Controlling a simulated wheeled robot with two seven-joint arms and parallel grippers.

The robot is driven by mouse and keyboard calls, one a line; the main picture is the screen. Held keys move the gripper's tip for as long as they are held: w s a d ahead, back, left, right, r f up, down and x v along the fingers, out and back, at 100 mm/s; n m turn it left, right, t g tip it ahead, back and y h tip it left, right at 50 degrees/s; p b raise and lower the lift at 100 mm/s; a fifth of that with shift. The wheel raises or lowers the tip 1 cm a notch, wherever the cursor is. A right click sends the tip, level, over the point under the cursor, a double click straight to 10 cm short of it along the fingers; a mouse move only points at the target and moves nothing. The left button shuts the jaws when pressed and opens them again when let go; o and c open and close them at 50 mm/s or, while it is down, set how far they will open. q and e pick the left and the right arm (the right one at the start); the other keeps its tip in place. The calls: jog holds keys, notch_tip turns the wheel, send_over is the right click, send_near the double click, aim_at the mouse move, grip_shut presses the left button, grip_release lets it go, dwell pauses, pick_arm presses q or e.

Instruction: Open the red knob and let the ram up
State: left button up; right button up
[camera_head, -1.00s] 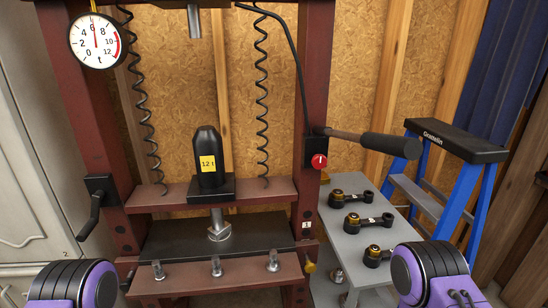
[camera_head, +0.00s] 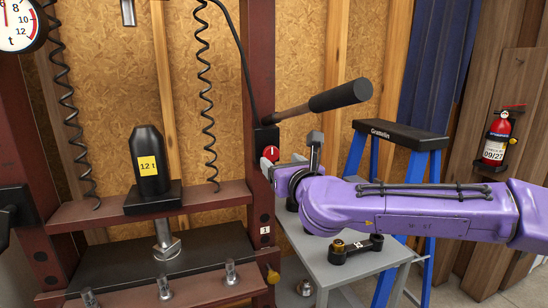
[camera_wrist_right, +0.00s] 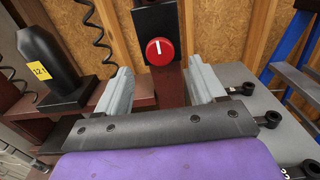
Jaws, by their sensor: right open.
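The round red knob (camera_head: 271,153) with a white mark sits on a black plate on the press's right post. In the right wrist view the knob (camera_wrist_right: 160,51) shows between and beyond the two grey fingers, its white mark upright. My right gripper (camera_head: 290,157) is open in front of the knob, with visible gaps on both sides of it. The black 12 t jack (camera_head: 148,172) stands on the red crossbeam. The metal ram (camera_head: 165,240) shows below the beam, its lower end at the black bed (camera_head: 110,268). My left gripper is out of view.
A black-ended pump lever (camera_head: 340,95) juts right above the knob. A grey table (camera_head: 325,272) with black parts stands below my right arm, with a blue stepladder (camera_head: 430,190) behind. A fire extinguisher (camera_head: 495,140) hangs at right. The gauge (camera_head: 18,20) is partly cut off.

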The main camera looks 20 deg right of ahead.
aim_at(272, 155)
jog(key=w+p, duration=0.1)
jog(key=w, duration=0.5)
jog(key=shift+w+a, duration=0.15)
jog(key=c, duration=1)
jog(key=shift+c, duration=0.2)
jog(key=n, duration=0.7)
jog(key=shift+n+p, duration=0.3)
jog(key=shift+p, duration=0.05)
jog(key=n, duration=0.4)
jog(key=shift+n+p, duration=0.3)
jog(key=shift+p, duration=0.1)
jog(key=shift+n+p, duration=0.4)
jog(key=shift+n, duration=1.3)
jog(key=shift+f, duration=0.1)
